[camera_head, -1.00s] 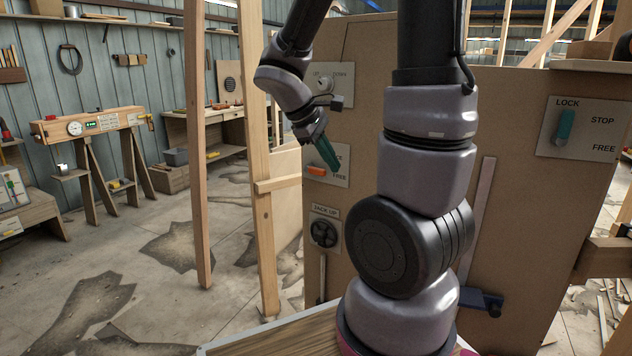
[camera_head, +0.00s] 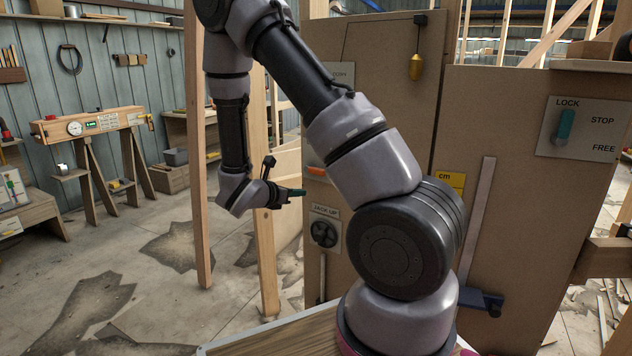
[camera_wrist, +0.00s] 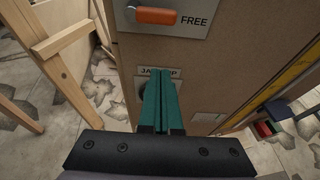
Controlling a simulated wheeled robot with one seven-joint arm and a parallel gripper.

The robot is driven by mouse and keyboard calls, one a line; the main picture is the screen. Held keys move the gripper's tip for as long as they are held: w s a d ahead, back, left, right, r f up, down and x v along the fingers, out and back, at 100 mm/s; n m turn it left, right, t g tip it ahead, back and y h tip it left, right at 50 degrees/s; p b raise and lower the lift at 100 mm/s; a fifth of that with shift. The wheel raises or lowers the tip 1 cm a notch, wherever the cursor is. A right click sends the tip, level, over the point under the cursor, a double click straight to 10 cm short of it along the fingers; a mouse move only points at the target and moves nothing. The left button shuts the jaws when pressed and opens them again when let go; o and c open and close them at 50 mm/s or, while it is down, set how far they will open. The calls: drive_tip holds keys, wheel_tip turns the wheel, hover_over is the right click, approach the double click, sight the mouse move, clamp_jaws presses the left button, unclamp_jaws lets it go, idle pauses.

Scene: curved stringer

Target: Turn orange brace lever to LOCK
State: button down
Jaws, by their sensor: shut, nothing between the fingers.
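The orange lever (camera_wrist: 156,16) lies level on its grey plate (camera_wrist: 204,22) at the top of the wrist view, beside the word FREE. In the head view the orange lever (camera_head: 316,170) is a small piece left of my arm, and most of its plate is hidden. My gripper (camera_head: 303,192) has green fingers and sits just below and left of the lever, apart from it. In the wrist view my gripper (camera_wrist: 160,72) is shut and empty, its fingertips below the lever plate and over the JACK UP label.
A JACK UP plate with a black knob (camera_head: 324,234) is below. A teal lever (camera_head: 565,125) points to LOCK on another plate at the right. A brass plumb weight (camera_head: 416,67) hangs above. A wooden post (camera_head: 267,255) stands close left of my gripper.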

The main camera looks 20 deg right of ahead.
sight(316, 170)
idle(0.3)
drive_tip(key=x, duration=1)
drive_tip(key=shift+d, duration=0.1)
wheel_tip(316, 170, up, 3)
drive_tip(key=shift+f, duration=0.15)
drive_tip(key=shift+r, duration=0.65)
